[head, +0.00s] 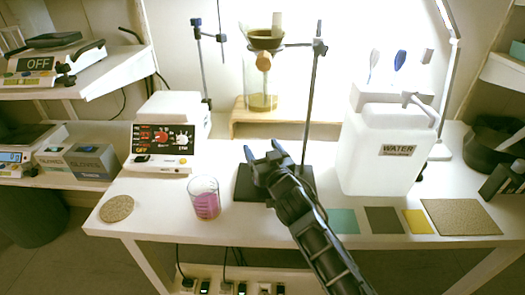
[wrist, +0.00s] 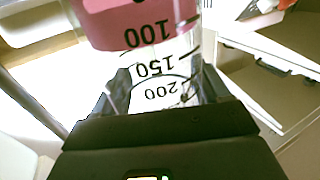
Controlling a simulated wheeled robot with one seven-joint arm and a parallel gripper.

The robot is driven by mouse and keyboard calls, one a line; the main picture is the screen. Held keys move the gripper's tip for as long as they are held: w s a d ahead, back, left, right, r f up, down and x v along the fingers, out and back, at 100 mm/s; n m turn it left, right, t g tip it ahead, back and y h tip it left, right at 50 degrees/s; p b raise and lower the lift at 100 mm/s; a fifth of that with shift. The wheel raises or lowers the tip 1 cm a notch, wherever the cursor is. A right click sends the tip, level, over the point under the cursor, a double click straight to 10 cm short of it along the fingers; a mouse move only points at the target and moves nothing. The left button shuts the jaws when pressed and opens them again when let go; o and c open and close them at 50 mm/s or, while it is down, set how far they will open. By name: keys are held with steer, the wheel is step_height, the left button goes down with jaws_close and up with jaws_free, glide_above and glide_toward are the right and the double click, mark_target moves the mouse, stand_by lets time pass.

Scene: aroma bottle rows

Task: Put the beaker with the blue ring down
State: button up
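The beaker (head: 205,204) is clear glass with pink liquid and stands upright on the white bench, left of the black stand base. My gripper (head: 262,150) is up and to the right of it in the head view, its two blue-tipped fingers spread with a visible gap between them. In the wrist view the beaker (wrist: 140,22) looms close and upside down, with black marks 100, 150 and 200. Its upper part appears between the fingers (wrist: 165,88); contact cannot be made out there. I cannot make out a blue ring on it.
A round cork mat (head: 117,208) lies to the left of the beaker. A hotplate stirrer (head: 160,148) stands behind it. A stand rod (head: 312,100) rises beside my gripper, with a water container (head: 385,165) on the right. Flat coloured mats (head: 384,220) lie along the front right.

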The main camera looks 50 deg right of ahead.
steer(key=o, duration=0.4)
steer(key=shift+r, duration=0.1)
steer(key=shift+r+p, duration=0.15)
steer(key=shift+p, duration=0.15)
steer(key=s+a+f+n+y+b, duration=0.1)
steer(key=s+a+f+y, duration=0.15)
steer(key=s+a, duration=0.75)
steer(key=s+a+f+n+y+b, duration=0.1)
steer(key=s+a+n+y+b, duration=0.15)
steer(key=s+a, duration=0.8)
steer(key=s+a+r+y, duration=0.1)
steer(key=s, duration=0.5)
steer(key=s+a+r+n+y, duration=0.1)
steer(key=s+r, duration=0.1)
steer(key=s, duration=0.4)
steer(key=s+a+r+n+y, duration=0.1)
steer(key=s+r+y, duration=0.1)
steer(key=s, duration=0.4)
steer(key=shift+s+a+r+g+p, duration=0.15)
steer(key=shift+a+g+p, duration=0.1)
steer(key=shift+g+p, duration=0.15)
